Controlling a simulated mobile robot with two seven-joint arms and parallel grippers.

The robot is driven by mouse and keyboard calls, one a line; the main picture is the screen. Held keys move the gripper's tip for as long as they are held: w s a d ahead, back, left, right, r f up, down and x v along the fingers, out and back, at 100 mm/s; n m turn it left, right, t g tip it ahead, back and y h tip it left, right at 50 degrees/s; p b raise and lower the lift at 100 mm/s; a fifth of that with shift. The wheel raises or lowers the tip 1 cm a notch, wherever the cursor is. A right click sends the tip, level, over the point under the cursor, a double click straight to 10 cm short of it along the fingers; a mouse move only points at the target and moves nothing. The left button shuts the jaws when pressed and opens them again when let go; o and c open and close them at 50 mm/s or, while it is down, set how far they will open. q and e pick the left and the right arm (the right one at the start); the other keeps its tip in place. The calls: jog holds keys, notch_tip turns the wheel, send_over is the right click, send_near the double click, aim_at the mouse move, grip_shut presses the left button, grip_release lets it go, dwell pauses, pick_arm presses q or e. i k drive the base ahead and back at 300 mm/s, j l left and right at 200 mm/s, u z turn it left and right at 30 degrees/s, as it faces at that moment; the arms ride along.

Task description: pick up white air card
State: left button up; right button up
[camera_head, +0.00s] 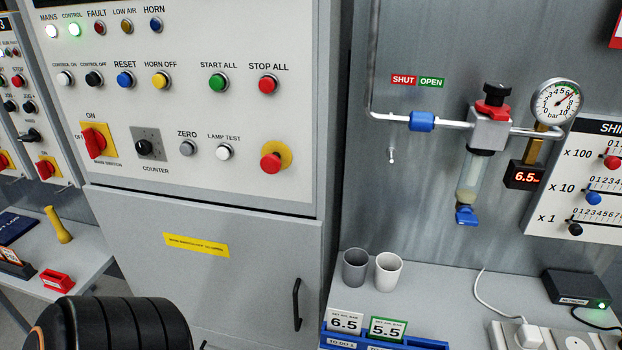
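A white card reading 6.5 (345,322) stands upright in the front left of a blue tray (428,345) at the bottom of the picture, on the grey worktop. A green-edged card reading 5.5 (388,328) stands just right of it in the same tray. The small print above the numbers is hard to read. The lower part of the tray is cut off by the picture's bottom edge. Neither of my grippers is in view. A dark ribbed arm part, which looks like mine, shows at the bottom left, well left of the cards.
A dark grey cup (355,268) and a white cup (388,272) stand right behind the cards. A socket strip (580,338) with a white plug and cable is to the right, a black box (583,288) behind it. A control cabinet (205,270) with a handle stands left.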

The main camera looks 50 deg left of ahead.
aim_at(344, 321)
jog(key=u, duration=1.25)
jog(key=k+j, duration=0.05)
